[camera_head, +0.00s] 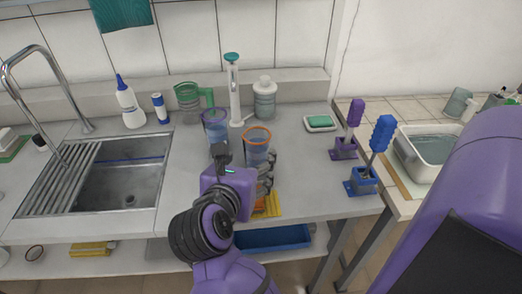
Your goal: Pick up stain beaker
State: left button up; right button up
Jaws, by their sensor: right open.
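Two clear beakers with bluish contents stand on the grey counter: an orange-rimmed beaker (257,142) and, behind it to the left, a purple-rimmed beaker (214,126). No readable label shows which one is the stain beaker. My right gripper (268,178) is open, pointing right, just in front of the orange-rimmed beaker. Its wrist and fingers hide the lower part of that beaker. I cannot tell whether they touch. Nothing shows between the fingers. My left gripper is not in view.
A green-handled jug (189,97), a white dispenser with a teal top (234,92) and a lidded bottle (265,98) stand behind. Purple (354,115) and blue (380,135) brushes stand right. The sink (128,182) is left. Counter between beakers and brushes is clear.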

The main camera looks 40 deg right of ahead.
aim_at(258, 153)
jog(key=shift+w+d+f, duration=0.2)
jog(key=shift+w+d, duration=0.15)
jog(key=shift+d, duration=0.15)
jog(key=p+x, duration=0.1)
jog(key=x, duration=0.5)
jog(key=shift+s+d+f, duration=0.1)
jog(key=shift+s+d, duration=0.05)
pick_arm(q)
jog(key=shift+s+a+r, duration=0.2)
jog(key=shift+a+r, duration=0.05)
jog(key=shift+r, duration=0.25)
pick_arm(e)
jog(key=shift+c, duration=0.5)
jog(key=c, duration=1.3)
